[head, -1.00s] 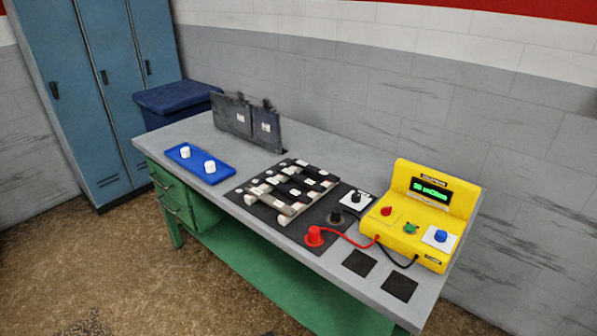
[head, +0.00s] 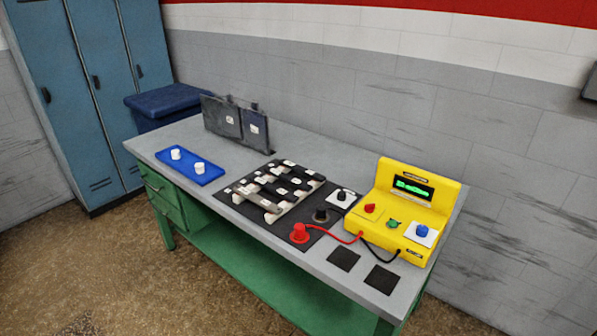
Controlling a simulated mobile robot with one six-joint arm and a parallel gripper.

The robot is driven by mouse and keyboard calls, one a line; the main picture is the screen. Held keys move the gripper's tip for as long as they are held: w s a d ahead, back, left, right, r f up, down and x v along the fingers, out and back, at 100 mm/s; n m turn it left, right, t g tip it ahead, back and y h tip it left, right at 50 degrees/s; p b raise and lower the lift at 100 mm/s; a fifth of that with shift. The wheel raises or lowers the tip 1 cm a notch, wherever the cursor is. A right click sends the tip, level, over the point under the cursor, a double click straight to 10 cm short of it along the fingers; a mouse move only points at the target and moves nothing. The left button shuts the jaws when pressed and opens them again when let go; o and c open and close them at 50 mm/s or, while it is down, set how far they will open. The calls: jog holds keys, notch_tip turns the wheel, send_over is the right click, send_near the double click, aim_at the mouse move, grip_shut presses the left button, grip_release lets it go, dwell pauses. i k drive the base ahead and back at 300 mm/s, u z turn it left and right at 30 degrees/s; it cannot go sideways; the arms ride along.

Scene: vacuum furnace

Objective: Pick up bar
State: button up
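Several dark bars (head: 268,180) with white tags lie across pale, rounded supports (head: 288,207), forming a grid-like assembly on a black mat (head: 238,197) at the middle of the bench. The bars overlap closely at this size, and I cannot tell which single one is the task's bar. My gripper is not in view, and nothing of my arm shows near the bars.
The grey bench (head: 185,134) also carries a blue tray (head: 190,173) with two white cylinders, upright dark plates (head: 228,120), a yellow meter (head: 410,200) with cables, a red knob-like probe (head: 299,233) and black squares (head: 343,259). Blue lockers (head: 95,80) and a dark blue bin (head: 172,104) stand behind left.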

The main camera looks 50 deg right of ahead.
aim_at(316, 177)
jog(key=u, duration=0.05)
jog(key=i, duration=1)
jog(key=z, duration=0.05)
